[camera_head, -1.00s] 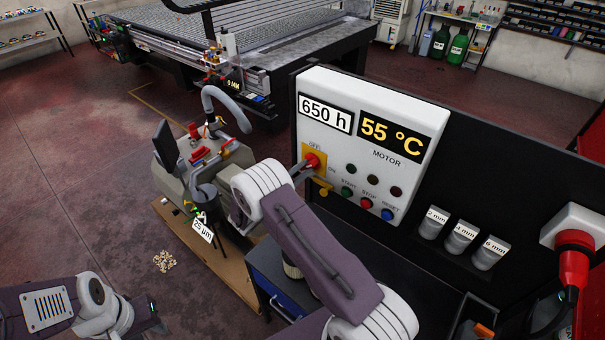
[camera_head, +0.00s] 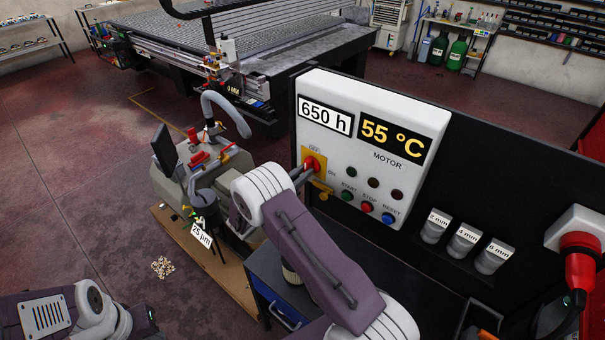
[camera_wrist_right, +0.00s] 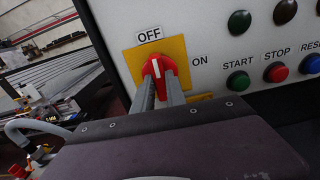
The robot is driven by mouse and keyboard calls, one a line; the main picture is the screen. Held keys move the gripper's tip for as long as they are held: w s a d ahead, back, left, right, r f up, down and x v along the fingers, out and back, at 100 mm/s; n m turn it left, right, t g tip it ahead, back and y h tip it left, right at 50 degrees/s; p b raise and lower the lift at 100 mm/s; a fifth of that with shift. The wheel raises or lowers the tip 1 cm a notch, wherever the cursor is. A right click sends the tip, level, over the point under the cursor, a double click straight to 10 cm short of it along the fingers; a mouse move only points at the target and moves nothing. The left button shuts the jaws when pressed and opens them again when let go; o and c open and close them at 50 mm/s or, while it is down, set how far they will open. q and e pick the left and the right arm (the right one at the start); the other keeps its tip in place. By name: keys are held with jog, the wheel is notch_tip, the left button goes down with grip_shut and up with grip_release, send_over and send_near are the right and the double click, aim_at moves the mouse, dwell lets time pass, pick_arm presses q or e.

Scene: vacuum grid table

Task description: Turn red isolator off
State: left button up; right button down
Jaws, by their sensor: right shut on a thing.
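The red isolator knob (camera_head: 314,164) sits on a yellow plate on the white control panel (camera_head: 375,120). It also shows up close in the right wrist view (camera_wrist_right: 157,67). Its white mark points up, toward the OFF label (camera_wrist_right: 149,35); the ON label (camera_wrist_right: 200,61) is to its right. My right gripper (camera_wrist_right: 158,84) is shut on the knob, one finger on each side, partly hiding its lower part. In the head view the right gripper (camera_head: 303,174) reaches the knob from the lower left. My left arm is at the lower left; its gripper is not visible.
Green START (camera_head: 347,195), red STOP (camera_head: 367,207) and blue RESET (camera_head: 388,218) buttons lie just right of the knob. A red plug (camera_head: 580,265) hangs at the right. A grey machine (camera_head: 185,175) stands left of my right arm. Open floor is at the left.

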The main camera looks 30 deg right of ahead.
jog(key=shift+r+n, duration=0.2)
jog(key=shift+n, duration=0.1)
dwell(0.4)
jog(key=c, duration=1.4)
grip_release()
jog(key=shift+o, duration=0.2)
jog(key=shift+f, duration=0.1)
jog(key=b+v, duration=0.3)
jog(key=v, duration=0.6)
jog(key=shift+b, duration=0.3)
